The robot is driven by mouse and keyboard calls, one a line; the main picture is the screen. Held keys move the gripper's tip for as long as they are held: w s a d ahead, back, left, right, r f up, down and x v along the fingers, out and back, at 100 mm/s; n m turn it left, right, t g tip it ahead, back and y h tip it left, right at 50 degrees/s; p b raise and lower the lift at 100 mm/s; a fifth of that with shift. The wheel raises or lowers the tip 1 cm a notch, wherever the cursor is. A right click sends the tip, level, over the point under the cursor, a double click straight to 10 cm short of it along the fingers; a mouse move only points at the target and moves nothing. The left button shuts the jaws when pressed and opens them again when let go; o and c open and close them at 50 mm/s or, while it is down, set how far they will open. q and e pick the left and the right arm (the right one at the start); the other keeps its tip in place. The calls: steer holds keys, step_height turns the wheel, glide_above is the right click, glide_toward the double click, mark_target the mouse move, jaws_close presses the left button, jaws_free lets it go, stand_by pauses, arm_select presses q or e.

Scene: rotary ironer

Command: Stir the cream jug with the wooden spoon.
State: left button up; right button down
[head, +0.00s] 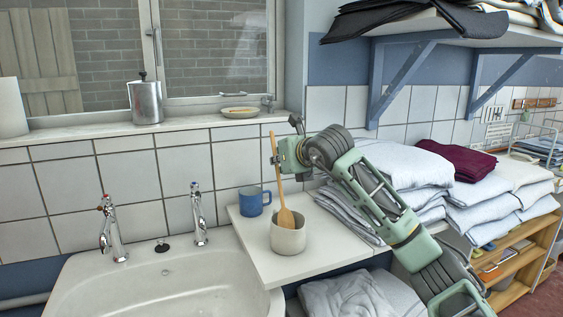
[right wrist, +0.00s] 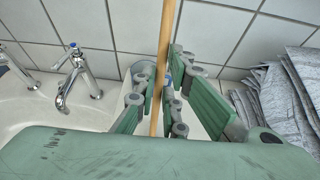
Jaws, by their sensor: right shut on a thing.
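The cream jug (head: 288,241) stands upright on the white counter beside the sink. The wooden spoon (head: 277,178) is nearly upright, with its broad end down at the jug's mouth. The tip of that end seems to be just inside the rim; how deep, I cannot tell. My right gripper (head: 277,157) is shut on the spoon's handle, well above the jug. In the right wrist view the spoon (right wrist: 163,60) runs between the fingers of my right gripper (right wrist: 163,95). The jug is not clearly visible there. My left gripper is in neither view.
A blue mug (head: 251,202) stands just behind and left of the jug. The white sink (head: 165,285) with two taps is to the left. Folded linen (head: 395,165) is stacked to the right, behind my arm. A tiled wall is close behind. Some counter (head: 262,258) is bare around the jug.

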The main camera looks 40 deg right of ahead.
mark_target(273, 133)
steer(key=shift+w+d+r+p, duration=0.1)
steer(key=shift+w+r+p, duration=0.15)
steer(key=shift+r+p, duration=0.45)
steer(key=shift+w+d+r+p, duration=0.1)
steer(key=shift+w+r+p, duration=0.2)
steer(key=shift+r+p, duration=0.35)
steer(key=shift+w+r+p, duration=0.25)
steer(key=shift+r+p, duration=0.25)
steer(key=shift+r, duration=0.35)
steer(key=shift+w+d+r+p, duration=0.1)
steer(key=shift+w+r+p, duration=0.15)
steer(key=shift+r+p, duration=0.35)
steer(key=shift+w+d+r+p, duration=0.1)
steer(key=shift+w+r+p, duration=0.15)
steer(key=shift+r+p, duration=0.3)
steer(key=shift+r, duration=0.1)
steer(key=shift+w, duration=0.1)
step_height(273, 133, up, 5)
steer(key=p, duration=0.4)
